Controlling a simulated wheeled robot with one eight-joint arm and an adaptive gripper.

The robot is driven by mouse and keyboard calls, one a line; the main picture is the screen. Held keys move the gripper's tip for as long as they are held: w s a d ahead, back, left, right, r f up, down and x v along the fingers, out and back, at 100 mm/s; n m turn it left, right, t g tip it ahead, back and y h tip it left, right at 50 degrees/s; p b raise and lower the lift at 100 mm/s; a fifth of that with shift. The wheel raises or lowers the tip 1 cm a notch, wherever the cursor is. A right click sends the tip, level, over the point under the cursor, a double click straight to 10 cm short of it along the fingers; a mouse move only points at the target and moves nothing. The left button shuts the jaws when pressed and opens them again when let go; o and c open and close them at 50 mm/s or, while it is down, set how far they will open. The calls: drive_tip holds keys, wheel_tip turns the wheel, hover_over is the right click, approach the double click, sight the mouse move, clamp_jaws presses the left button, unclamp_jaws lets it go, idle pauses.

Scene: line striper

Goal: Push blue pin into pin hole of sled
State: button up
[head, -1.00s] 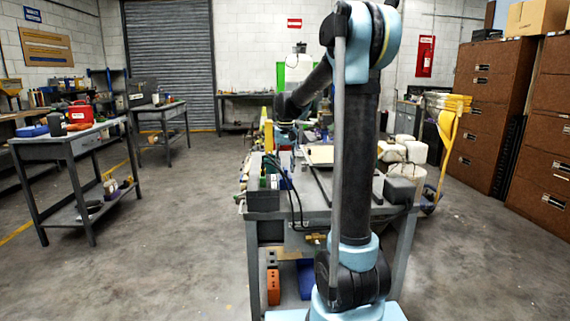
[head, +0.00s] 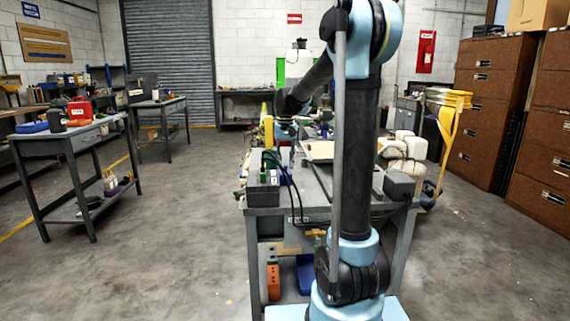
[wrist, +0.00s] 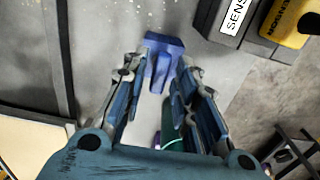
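In the wrist view my gripper (wrist: 158,66) has its two fingers apart. A blue piece (wrist: 163,45) with a wide end and narrower prongs shows between and just beyond the fingertips. Whether the fingers touch it I cannot tell. I also cannot tell whether it is the blue pin. A dark green part (wrist: 172,128) shows lower between the fingers, partly covered by them. In the head view my forearm reaches over the far left part of the workbench (head: 318,200); the fingers are too small to make out. I cannot make out the sled or its pin hole.
In the wrist view a dark box with a white label (wrist: 235,18) and a yellow sensor box (wrist: 288,22) lie at top right. In the head view a dark grey box (head: 262,192) stands at the bench's front left corner, and white jugs (head: 405,150) are at right.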

clamp_jaws()
drive_tip(key=shift+r, duration=0.75)
drive_tip(key=shift+r, duration=2.75)
